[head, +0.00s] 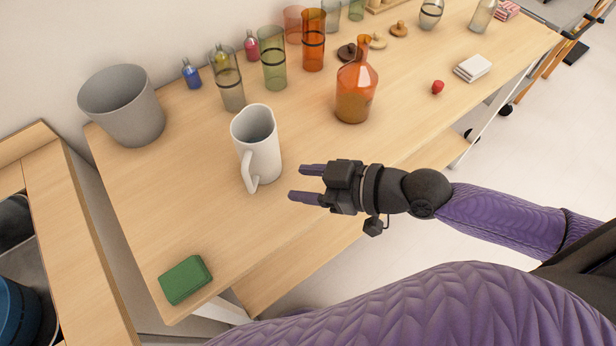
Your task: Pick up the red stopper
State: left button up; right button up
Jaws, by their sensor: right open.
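A small red object (437,88), which looks like the red stopper, stands on the wooden table right of the orange glass bottle and left of the white stacked blocks. My right gripper (304,183) comes in from the right and is open and empty. Its purple fingers point left toward the white pitcher (264,159), with a small visible gap from it. The red object is well above and to the right of the gripper in the picture. My left gripper is not in view.
The orange bottle (356,95) stands between gripper and back row. Several tall glasses, including a green one (273,72), and small bottles line the wall. A grey bin (122,112) and green block (185,280) are left. White blocks (472,69) lie right. The table's front middle (400,135) is clear.

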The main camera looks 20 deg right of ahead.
aim_at(438, 86)
jog(key=z, duration=1.5)
